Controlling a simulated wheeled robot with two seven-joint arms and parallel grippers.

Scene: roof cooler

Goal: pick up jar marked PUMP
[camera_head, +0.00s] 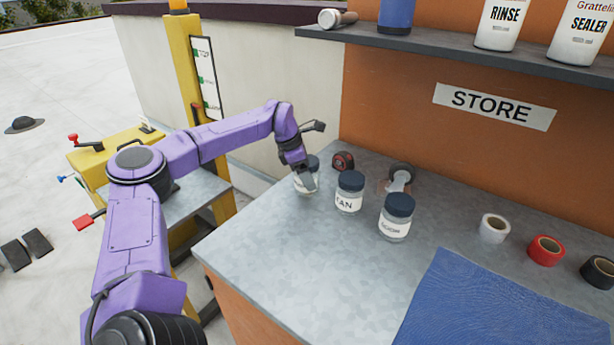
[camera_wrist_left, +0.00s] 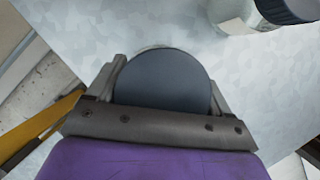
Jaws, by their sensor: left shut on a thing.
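My left gripper (camera_head: 305,186) is at a jar (camera_head: 300,187) at the far left end of the grey counter. The left wrist view shows the gripper (camera_wrist_left: 165,85) shut around the jar's dark round lid (camera_wrist_left: 165,85). The gripper hides most of this jar, and its label cannot be read. To its right stands a jar with a dark lid and a label ending in "EAN" (camera_head: 348,194). Further right is another jar (camera_head: 395,218), whose label is hard to read. No PUMP label is legible. My right gripper is not in view.
The grey counter (camera_head: 255,245) is clear toward the front left. Behind the jars lie a red and black tape measure (camera_head: 343,161) and a metallic item (camera_head: 400,176). White (camera_head: 494,228), red (camera_head: 546,250) and black (camera_head: 599,271) tape rolls and a blue cloth (camera_head: 470,300) lie right.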

